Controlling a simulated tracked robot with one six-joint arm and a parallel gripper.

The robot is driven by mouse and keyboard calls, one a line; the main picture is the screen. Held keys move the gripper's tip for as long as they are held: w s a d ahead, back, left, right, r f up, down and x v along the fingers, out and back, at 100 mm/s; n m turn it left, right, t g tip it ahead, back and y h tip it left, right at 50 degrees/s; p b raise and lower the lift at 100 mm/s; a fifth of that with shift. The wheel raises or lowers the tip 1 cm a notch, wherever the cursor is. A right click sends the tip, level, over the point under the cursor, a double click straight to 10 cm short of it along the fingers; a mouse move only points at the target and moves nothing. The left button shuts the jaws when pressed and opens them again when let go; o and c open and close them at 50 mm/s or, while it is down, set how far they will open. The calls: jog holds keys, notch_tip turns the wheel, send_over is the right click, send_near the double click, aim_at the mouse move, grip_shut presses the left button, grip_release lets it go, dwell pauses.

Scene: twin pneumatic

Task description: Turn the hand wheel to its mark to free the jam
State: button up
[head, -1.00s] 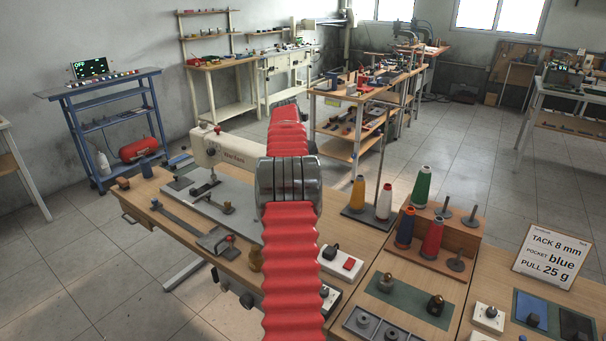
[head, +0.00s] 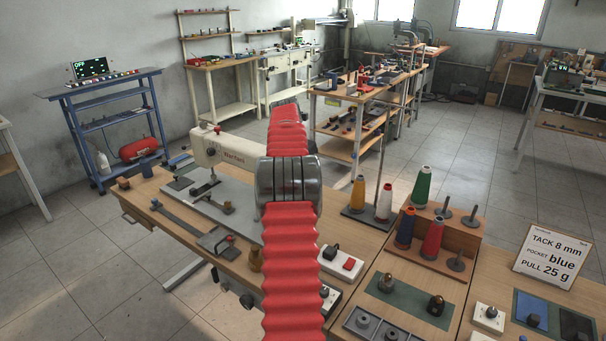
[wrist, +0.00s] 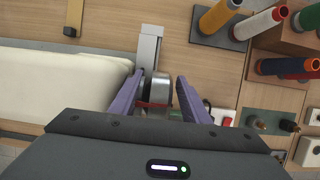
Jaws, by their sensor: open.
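In the wrist view, my gripper (wrist: 160,76) is open, with one purple finger on each side of a metallic wheel-like part, which looks like the hand wheel (wrist: 160,88). I cannot tell whether either finger touches it. A red strip (wrist: 152,104) crosses the near side of the wheel. The cream sewing machine (wrist: 60,85) lies left of it; its body also shows in the head view (head: 222,152), lettered in dark print. In the head view my red arm hides the wheel and my gripper. I cannot make out the wheel's mark.
Thread cones (head: 406,228) stand on a wooden rack to the right. A white switch box (head: 341,263) with a red button sits on the table. A card (head: 551,261) stands at the far right. A blue side stand (head: 105,115) has a display reading OFF.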

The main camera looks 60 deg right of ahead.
jog(key=v, duration=1.3)
jog(key=shift+r, duration=0.25)
jog(key=shift+a, duration=0.1)
jog(key=w+a+r+m+t, duration=0.1)
jog(key=w+a+r+m, duration=0.15)
jog(key=w+a, duration=0.45)
jog(key=w+a+r+m+t, duration=0.1)
jog(key=w+a+r, duration=0.25)
jog(key=a, duration=0.85)
jog(key=a+r+m+t, duration=0.15)
jog(key=a+m, duration=0.25)
jog(key=a, duration=1.3)
jog(key=s+a+f+m+t+y, duration=0.1)
jog(key=s+a+f+m, duration=0.15)
jog(key=a, duration=0.65)
jog(key=s+a+f+m+t+y, duration=0.1)
jog(key=s+a, duration=0.2)
jog(key=a, duration=0.6)
jog(key=s+a+f+m+y, duration=0.2)
jog(key=s+a+f+m, duration=0.3)
jog(key=s+a+f, duration=0.4)
jog(key=s+a, duration=0.2)
jog(key=a, duration=0.2)
jog(key=shift+f+t, duration=0.3)
jog(key=shift+t, duration=0.05)
